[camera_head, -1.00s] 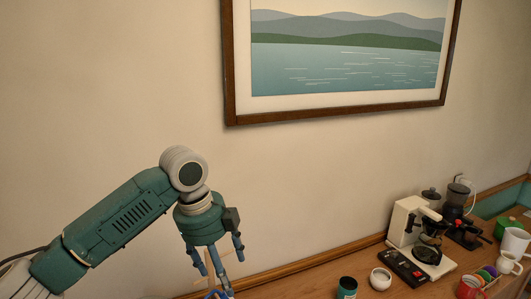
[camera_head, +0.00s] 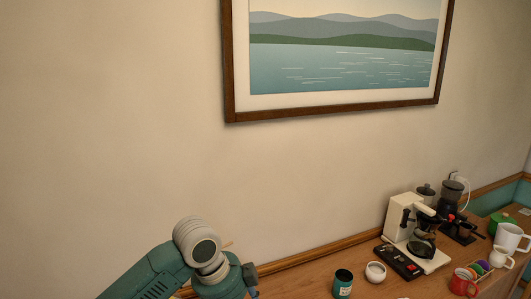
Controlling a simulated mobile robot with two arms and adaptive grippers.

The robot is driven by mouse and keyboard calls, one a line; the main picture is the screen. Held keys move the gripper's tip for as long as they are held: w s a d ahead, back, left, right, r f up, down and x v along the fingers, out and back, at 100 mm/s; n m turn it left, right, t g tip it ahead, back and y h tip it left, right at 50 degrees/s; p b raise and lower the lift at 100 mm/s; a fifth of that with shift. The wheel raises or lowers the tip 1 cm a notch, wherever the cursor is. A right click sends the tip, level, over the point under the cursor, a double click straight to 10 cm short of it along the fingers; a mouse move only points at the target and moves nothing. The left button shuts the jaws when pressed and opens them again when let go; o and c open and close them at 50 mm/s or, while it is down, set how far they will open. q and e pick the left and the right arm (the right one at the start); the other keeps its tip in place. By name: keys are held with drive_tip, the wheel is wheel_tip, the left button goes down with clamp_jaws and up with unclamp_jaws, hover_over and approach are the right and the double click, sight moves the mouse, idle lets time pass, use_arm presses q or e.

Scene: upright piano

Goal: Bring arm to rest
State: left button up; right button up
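My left arm (camera_head: 160,275) comes in from the bottom edge, left of centre, teal with a pale grey ringed joint. The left gripper (camera_head: 232,281) shows only its teal upper body and a dark block at the bottom edge. Its fingers are cut off below the frame, so I cannot see whether they are open or hold anything. My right gripper is not in view.
A wooden counter (camera_head: 310,277) runs along the wall. On it are a dark teal canister (camera_head: 343,284), a small white pot (camera_head: 376,272), a white coffee machine (camera_head: 403,225), a black grinder (camera_head: 452,197), a red mug (camera_head: 463,282) and white cups. A framed landscape (camera_head: 340,65) hangs above.

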use_arm(q)
drive_tip(key=s+f+n+t+h, duration=0.1)
drive_tip(key=s+f+n, duration=0.7)
drive_tip(key=s+f, duration=0.2)
drive_tip(key=s+a+f+n+t+y, duration=0.1)
drive_tip(key=s+a+f+n+y, duration=0.15)
drive_tip(key=s+a+n, duration=0.5)
drive_tip(key=s+a+f+n+y, duration=0.2)
drive_tip(key=s+a+f+n, duration=0.1)
drive_tip(key=s+a+n, duration=0.4)
drive_tip(key=s+a+f+m+g+b, duration=0.15)
drive_tip(key=f+b, duration=0.35)
drive_tip(key=f, duration=1.4)
drive_tip(key=s+f+b, duration=0.3)
drive_tip(key=f+b, duration=0.1)
drive_tip(key=f, duration=1.5)
drive_tip(key=s+a+f+b, duration=0.3)
drive_tip(key=s+f+b, duration=0.2)
drive_tip(key=s+f, duration=1)
wheel_tip(320, 180, down, 5)
drive_tip(key=shift+s+r+g+b, duration=0.1)
drive_tip(key=shift+s+g+b, duration=0.25)
drive_tip(key=shift+g+b, duration=0.1)
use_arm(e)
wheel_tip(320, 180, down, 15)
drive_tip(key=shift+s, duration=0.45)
